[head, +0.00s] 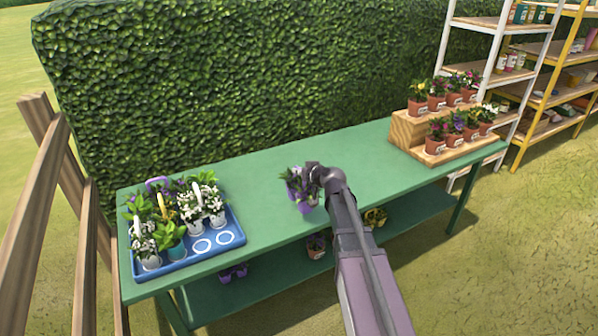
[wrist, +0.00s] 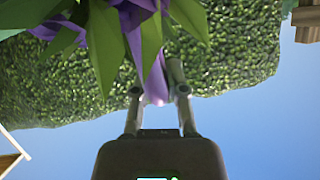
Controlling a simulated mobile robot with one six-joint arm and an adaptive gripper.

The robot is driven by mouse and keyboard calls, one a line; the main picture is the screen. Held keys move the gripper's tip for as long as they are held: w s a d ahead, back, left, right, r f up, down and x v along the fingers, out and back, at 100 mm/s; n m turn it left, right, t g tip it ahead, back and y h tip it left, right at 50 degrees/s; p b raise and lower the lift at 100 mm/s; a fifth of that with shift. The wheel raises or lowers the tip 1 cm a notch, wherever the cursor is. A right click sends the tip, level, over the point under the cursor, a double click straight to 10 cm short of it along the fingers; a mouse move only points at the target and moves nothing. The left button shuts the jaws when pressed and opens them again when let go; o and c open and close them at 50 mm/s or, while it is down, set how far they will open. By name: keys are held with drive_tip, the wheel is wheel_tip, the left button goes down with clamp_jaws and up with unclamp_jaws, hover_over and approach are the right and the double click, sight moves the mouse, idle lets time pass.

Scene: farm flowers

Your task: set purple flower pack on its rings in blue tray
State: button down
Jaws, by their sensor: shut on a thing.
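The purple flower pack (head: 305,190) is held over the middle of the green table, with purple flowers, green leaves and a purple pot part showing. My gripper (head: 316,176) is shut on it. In the wrist view my gripper (wrist: 158,97) has its fingers either side of a purple handle-like part (wrist: 150,75). The blue tray (head: 237,236) lies at the table's left end, left of my gripper. It holds several potted plants, with white flowers and a purple handle at the back. Two white rings (head: 202,245) (head: 226,238) are bare at its front right.
The green table (head: 260,178) is clear between the tray and a wooden stepped stand (head: 408,130) with several flower pots at its right end. Pots sit on the lower shelf. A hedge (head: 240,70) stands behind, a wooden fence (head: 60,190) at left.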

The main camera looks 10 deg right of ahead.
drive_tip(key=shift+r, duration=0.15)
wheel_tip(320, 180, up, 10)
drive_tip(key=p, duration=0.9)
drive_tip(key=shift+f+p, duration=0.2)
drive_tip(key=shift+p, duration=0.2)
idle(0.4)
wheel_tip(320, 180, up, 17)
drive_tip(key=p, duration=1.7)
drive_tip(key=shift+d, duration=0.1)
